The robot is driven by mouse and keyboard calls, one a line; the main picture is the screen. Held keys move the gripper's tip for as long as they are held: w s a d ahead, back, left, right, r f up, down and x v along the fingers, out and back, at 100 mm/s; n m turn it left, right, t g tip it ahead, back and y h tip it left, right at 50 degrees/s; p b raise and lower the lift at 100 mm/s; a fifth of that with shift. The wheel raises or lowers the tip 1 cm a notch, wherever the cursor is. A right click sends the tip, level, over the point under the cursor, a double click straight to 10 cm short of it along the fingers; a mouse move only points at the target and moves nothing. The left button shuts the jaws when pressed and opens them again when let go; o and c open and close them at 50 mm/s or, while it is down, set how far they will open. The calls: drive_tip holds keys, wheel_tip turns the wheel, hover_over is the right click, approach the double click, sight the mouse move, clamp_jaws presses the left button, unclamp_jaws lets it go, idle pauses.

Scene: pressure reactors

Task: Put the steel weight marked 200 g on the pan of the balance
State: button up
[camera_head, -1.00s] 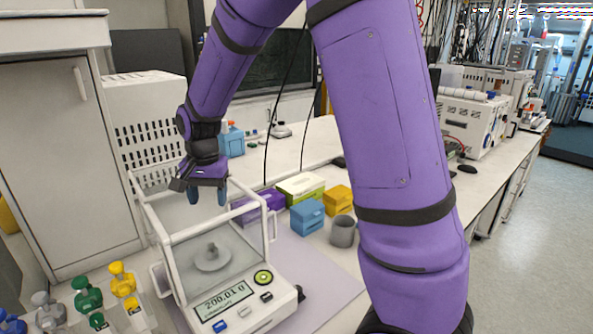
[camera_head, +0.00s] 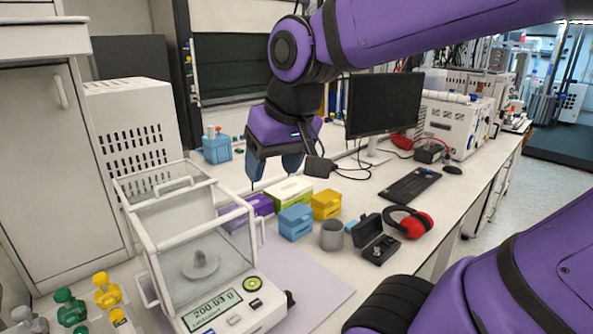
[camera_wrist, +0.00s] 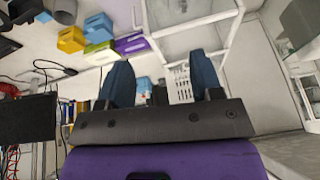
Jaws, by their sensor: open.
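The balance (camera_head: 235,312) stands at the front left, with a glass draft shield in a white frame. Its display reads about 200.0, with the last digits hard to read. A small steel weight (camera_head: 202,260) with a knob stands on the round pan (camera_head: 199,268) inside the shield; its marking is too small to read. My gripper (camera_head: 272,168) is open and empty, behind and to the right of the balance, above the bench and apart from the weight. In the wrist view its two blue fingers (camera_wrist: 163,82) are spread with nothing between them.
Blue (camera_head: 296,222) and yellow boxes (camera_head: 326,204), a grey cup (camera_head: 332,236), an open black case (camera_head: 376,240) and red ear muffs (camera_head: 410,222) stand right of the balance. Coloured knobs (camera_head: 107,291) are at front left. A monitor (camera_head: 383,104) stands behind.

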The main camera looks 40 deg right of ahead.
drive_tip(key=shift+n+t, duration=0.4)
drive_tip(key=shift+n, duration=0.3)
drive_tip(key=s, duration=0.5)
drive_tip(key=shift+d, duration=0.25)
drive_tip(key=shift+w, duration=0.1)
